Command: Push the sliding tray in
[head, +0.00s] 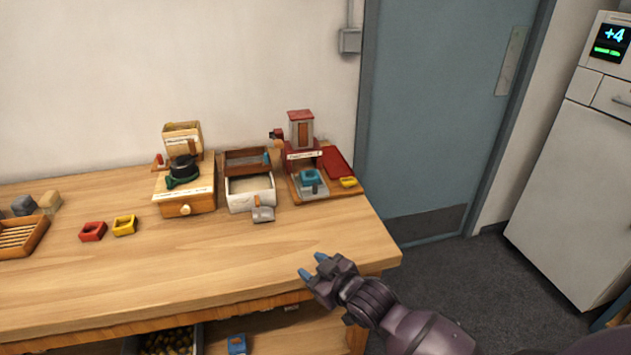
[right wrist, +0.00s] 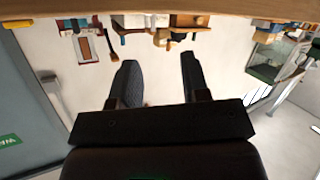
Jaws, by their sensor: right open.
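I cannot tell for sure which part is the sliding tray. A dark tray (head: 197,338) holding brown chestnuts shows below the tabletop, cut off by the bottom edge of the head view. A white box (head: 238,197) with a pale inside stands on the table, with a brown wooden part behind it. My right gripper (head: 313,266) is open and empty near the table's front right corner, apart from these things. Its two fingers (right wrist: 155,80) also show spread in the right wrist view, with nothing between them. My left gripper is out of view.
A wooden box (head: 186,203) with a knob and a red-topped machine (head: 300,130) flank the white box. A grey scoop (head: 262,214), red cup (head: 92,231) and yellow cup (head: 124,225) lie nearby. The table's front middle (head: 200,275) is clear. A blue cup (head: 237,344) sits below.

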